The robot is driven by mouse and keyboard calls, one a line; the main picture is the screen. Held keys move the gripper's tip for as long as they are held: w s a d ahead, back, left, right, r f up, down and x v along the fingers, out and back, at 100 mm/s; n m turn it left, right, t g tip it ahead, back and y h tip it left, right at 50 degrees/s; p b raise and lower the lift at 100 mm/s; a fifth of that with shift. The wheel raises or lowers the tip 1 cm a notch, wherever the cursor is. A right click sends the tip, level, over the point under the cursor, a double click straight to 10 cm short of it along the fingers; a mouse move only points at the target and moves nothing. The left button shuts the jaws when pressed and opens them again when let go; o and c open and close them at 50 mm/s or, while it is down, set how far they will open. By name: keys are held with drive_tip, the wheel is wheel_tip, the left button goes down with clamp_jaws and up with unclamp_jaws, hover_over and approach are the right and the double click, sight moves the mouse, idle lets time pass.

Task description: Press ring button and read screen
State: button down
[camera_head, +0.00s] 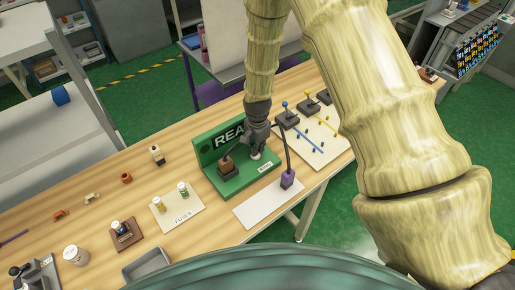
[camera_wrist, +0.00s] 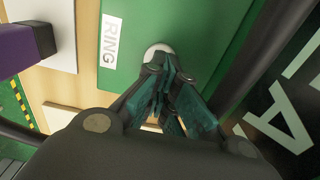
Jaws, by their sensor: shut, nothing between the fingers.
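A green stand (camera_head: 210,150) sits on the wooden bench, with an upright back panel lettered "REA", the rest hidden behind my gripper. On its base is a pale round button (camera_wrist: 158,50), beside a white label (camera_wrist: 110,40) reading "RING". My gripper (camera_wrist: 160,72) is shut and empty, pointing down, its fingertips at the button's edge and partly covering it. I cannot tell whether they touch or press it. In the head view my gripper (camera_head: 256,148) is over the stand's base. No lit screen can be made out.
A brown block (camera_head: 228,170) stands at the base's left. A fuses card (camera_head: 178,208) lies left.

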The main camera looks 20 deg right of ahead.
drive_tip(key=shift+s+f, duration=0.45)
drive_tip(key=shift+f, duration=0.15)
drive_tip(key=shift+r, duration=0.1)
drive_tip(key=r+p, duration=0.2)
drive_tip(key=r, duration=0.1)
drive_tip(key=r+p, duration=0.1)
drive_tip(key=shift+w+r, duration=0.35)
drive_tip(key=shift+r, duration=0.05)
drive_tip(key=shift+r+b, duration=0.4)
drive_tip(key=shift+r, duration=0.25)
drive_tip(key=shift+w+r+b, duration=0.15)
drive_tip(key=shift+r+b, duration=0.15)
drive_tip(key=shift+r, duration=0.4)
wheel_tip(320, 180, up, 7)
drive_tip(key=b, duration=0.2)
drive_tip(key=shift+r, duration=0.2)
